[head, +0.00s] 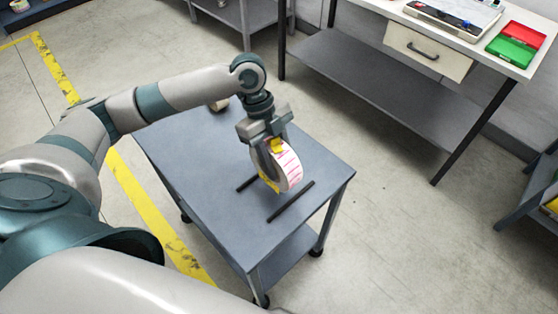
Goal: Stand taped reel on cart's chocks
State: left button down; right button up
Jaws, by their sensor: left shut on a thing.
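The taped reel (289,172) is a roll of white labels with pink marks and a yellow piece of tape at its top. My left gripper (270,144) is shut on the reel from above and holds it upright over the cart (217,205). The cart's chocks are two dark parallel bars on its grey top; the nearer chock (291,202) is in full view. The farther chock (246,184) is partly hidden behind the reel. I cannot tell whether the reel touches the cart top. My right gripper is not in view.
Another roll (219,105) lies at the cart's far edge, partly hidden by my left arm. A white workbench (457,42) with a drawer, a red bin (524,36) and a green bin (513,53) stands at the upper right. The cart's near top is clear.

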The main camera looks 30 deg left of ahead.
pick_arm(q)
jog(key=shift+f+b, duration=1.1)
jog(key=shift+f, duration=1.15)
jog(key=c, duration=1)
grip_release()
jog(key=shift+f, duration=0.1)
jog(key=shift+b, duration=0.3)
